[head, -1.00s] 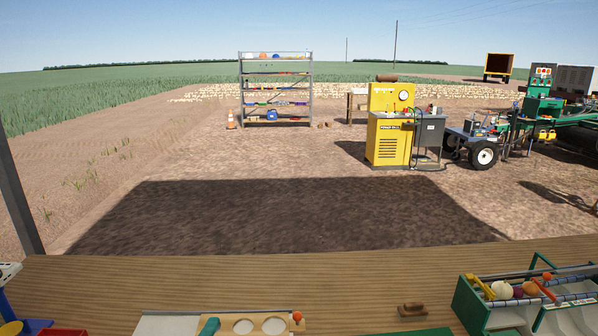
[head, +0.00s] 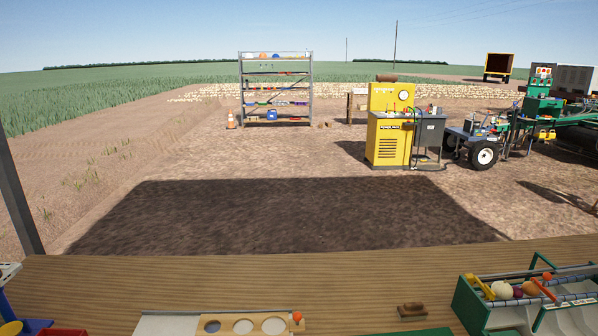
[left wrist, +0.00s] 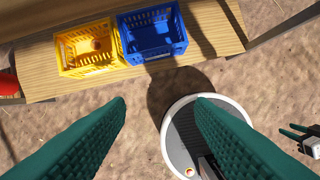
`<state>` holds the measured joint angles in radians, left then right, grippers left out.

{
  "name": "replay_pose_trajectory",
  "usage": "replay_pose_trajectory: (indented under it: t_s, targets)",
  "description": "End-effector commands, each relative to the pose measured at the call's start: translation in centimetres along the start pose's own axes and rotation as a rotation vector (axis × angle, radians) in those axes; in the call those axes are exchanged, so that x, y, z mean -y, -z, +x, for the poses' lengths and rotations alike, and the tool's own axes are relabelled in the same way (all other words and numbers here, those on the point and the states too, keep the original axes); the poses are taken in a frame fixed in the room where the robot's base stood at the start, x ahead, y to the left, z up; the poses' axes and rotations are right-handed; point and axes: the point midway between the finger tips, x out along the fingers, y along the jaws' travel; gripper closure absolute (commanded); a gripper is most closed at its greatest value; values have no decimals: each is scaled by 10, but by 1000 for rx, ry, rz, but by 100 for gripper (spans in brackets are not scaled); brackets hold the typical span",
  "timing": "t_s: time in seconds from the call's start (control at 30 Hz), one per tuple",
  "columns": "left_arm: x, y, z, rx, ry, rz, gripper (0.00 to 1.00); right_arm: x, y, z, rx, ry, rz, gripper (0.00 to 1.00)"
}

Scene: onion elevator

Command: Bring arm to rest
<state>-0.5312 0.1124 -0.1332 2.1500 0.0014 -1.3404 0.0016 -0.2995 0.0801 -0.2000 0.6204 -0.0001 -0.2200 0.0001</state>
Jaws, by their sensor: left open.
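My left gripper (left wrist: 160,103) shows in the left wrist view as two dark green ribbed fingers. They are wide apart with nothing between them. No gripper shows in the head view. At the right edge of the left wrist view is a small dark green and white part that looks like my right gripper (left wrist: 298,138); it is too small and cut off to tell its jaws.
In the left wrist view a yellow crate (left wrist: 88,68) and a blue crate (left wrist: 146,55) stand on a wooden table (left wrist: 215,25). In the head view a holed board (head: 222,320), a wooden-handled brush (head: 412,310) and a green-framed bin (head: 470,305) stand along the tabletop (head: 300,275).

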Motion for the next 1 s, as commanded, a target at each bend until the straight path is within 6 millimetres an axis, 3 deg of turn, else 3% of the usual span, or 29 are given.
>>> replay_pose_trajectory:
  t_s: [0.17, 0.27, 0.4, 0.5, 0.63, 0.8, 1.0]
  targets:
    - [3, 24, 74, -37, 5, 7, 51, 0, 0, 0, 0, 0, 0, 64]
    - [5, 50, 122, -61, 7, 11, 51, 0, 0, 0, 0, 0, 0, 64]
    - [8, 99, 182, -93, 11, 19, 51, 0, 0, 0, 0, 0, 0, 64]
    - [10, 140, 215, -116, 14, 24, 51, 0, 0, 0, 0, 0, 0, 64]
    - [11, 196, 245, -144, 16, 31, 51, 0, 0, 0, 0, 0, 0, 64]
    - [10, 251, 260, -168, 18, 38, 51, 0, 0, 0, 0, 0, 0, 64]
    - [10, 275, 263, -176, 19, 42, 51, 0, 0, 0, -1, 0, 0, 64]
